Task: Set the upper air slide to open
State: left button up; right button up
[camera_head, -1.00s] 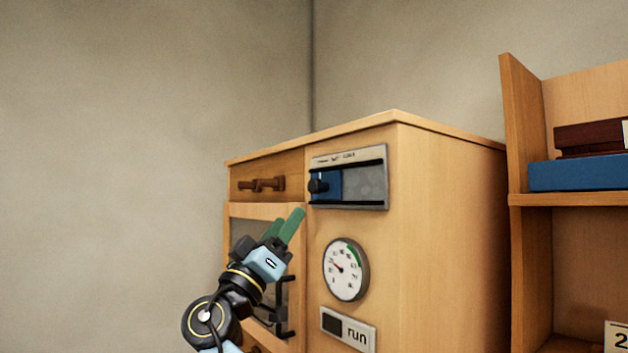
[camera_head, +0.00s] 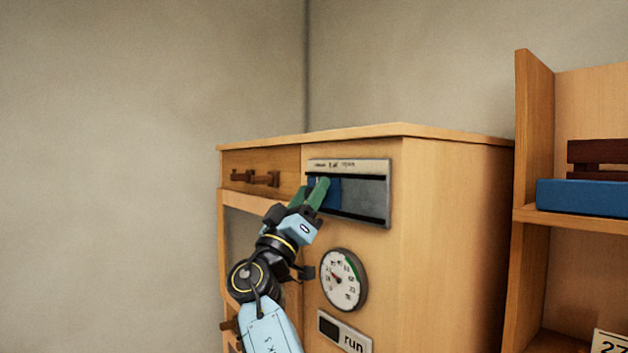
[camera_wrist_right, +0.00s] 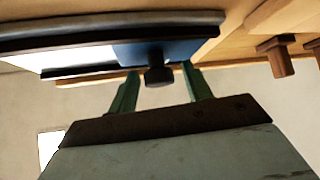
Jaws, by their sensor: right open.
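The upper air slide panel (camera_head: 375,167) is on the upper front of the wooden cabinet. Its blue slide plate (camera_head: 334,193) sits at the left end of the slot, and the grey part of the slot is bare on the right. The plate's black knob (camera_wrist_right: 158,73) shows in the right wrist view; in the head view my fingers hide it. My right gripper (camera_head: 313,188) is open, its green fingertips in front of the blue plate. In the right wrist view the knob stands between the two fingertips (camera_wrist_right: 162,76), with gaps on both sides. My left gripper is out of view.
A round gauge (camera_head: 343,279) and a "run" sign (camera_head: 345,333) are below the panel. A drawer with a brown handle (camera_head: 255,178) is to the left. A shelf (camera_head: 526,150) with a blue box (camera_head: 580,197) stands at the right.

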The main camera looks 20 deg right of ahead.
jog(key=shift+w+d+r, duration=0.15)
